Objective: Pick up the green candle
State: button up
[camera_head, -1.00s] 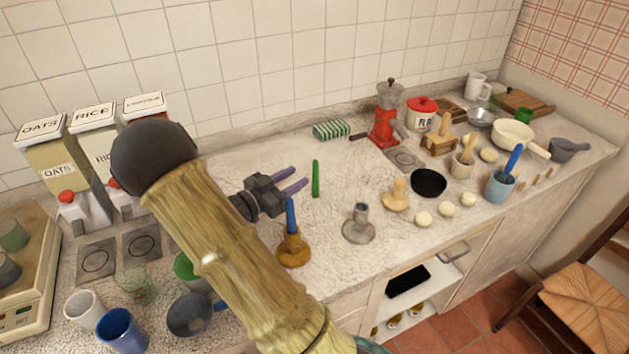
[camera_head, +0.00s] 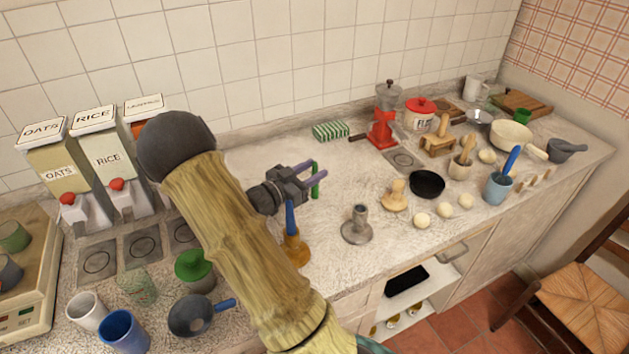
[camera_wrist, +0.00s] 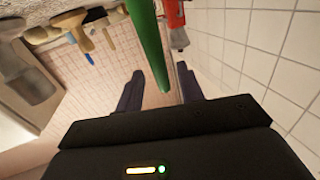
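The green candle (camera_head: 315,180) stands upright at the middle of the counter. It also shows in the wrist view (camera_wrist: 148,45), running down from the top edge between the two purple fingers. My gripper (camera_head: 314,177) is open, with its fingers pointing right. In the head view the fingers overlap the candle, one crossing in front of it. In the wrist view there are gaps on both sides of the candle, and its lower tip in the picture is near the fingers. I cannot tell how deep between the fingers it is.
A blue candle in a brown holder (camera_head: 295,252) stands just below my gripper. An empty grey candle holder (camera_head: 357,232) is to its right. A green striped cloth or sponge (camera_head: 331,131) lies near the wall, beside a red coffee grinder (camera_head: 383,128).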

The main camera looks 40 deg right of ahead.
jog(key=shift+d, duration=0.75)
jog(key=shift+w, duration=0.1)
grip_shut()
